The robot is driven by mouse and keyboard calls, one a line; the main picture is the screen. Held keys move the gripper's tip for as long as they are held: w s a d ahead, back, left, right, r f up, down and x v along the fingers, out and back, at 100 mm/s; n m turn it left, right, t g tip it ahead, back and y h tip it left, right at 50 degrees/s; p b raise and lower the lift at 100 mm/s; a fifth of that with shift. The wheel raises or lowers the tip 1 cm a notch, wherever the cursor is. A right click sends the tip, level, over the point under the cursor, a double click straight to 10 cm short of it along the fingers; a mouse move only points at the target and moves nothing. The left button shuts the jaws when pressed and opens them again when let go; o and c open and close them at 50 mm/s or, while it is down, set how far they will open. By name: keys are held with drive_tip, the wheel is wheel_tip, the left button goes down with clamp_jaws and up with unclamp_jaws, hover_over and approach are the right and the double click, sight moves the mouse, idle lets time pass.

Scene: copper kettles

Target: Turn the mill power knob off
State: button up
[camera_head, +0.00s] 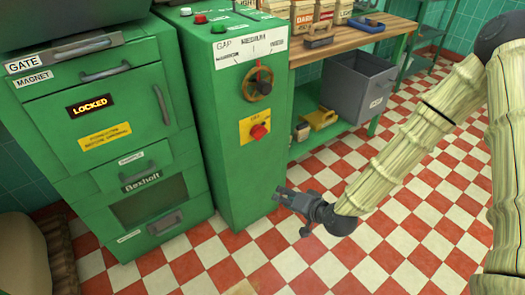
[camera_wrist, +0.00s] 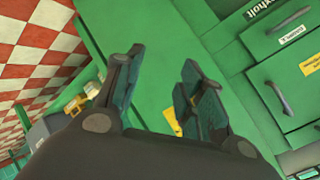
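The mill power knob (camera_head: 258,131) is red and sits on a yellow plate (camera_head: 247,129) on the front of the tall green control cabinet (camera_head: 225,180). My gripper (camera_head: 280,194) is in front of the cabinet, lower than the knob and a little to its right, apart from it. In the wrist view my gripper (camera_wrist: 164,75) is open, with nothing between its fingers. A sliver of yellow, probably the plate (camera_wrist: 171,121), shows by the right finger; the knob is hidden there.
A handwheel (camera_head: 258,84) sits above the knob under the gap scale. A green mill with a "LOCKED" display (camera_head: 87,106) stands left. A wooden bench (camera_head: 355,40) with a grey bin (camera_head: 357,86) below is at right. The checkered floor ahead is clear.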

drive_tip(key=w+a+r+t+y+b, duration=0.1)
drive_tip(key=w+r+t+y+b, duration=0.15)
drive_tip(key=w+b, duration=0.35)
drive_tip(key=m+t+b, duration=0.1)
drive_tip(key=t+b, duration=0.2)
drive_tip(key=b, duration=0.2)
approach(262, 136)
drive_tip(key=shift+y, duration=0.45)
drive_tip(key=b+x, duration=0.1)
drive_tip(key=x, duration=0.2)
drive_tip(key=b+x, duration=0.1)
drive_tip(key=x, duration=0.2)
drive_tip(key=b+x, duration=0.1)
drive_tip(key=x, duration=0.2)
drive_tip(key=shift+w+f, duration=0.35)
drive_tip(key=shift+w, duration=0.05)
drive_tip(key=shift+c, duration=0.4)
clamp_jaws()
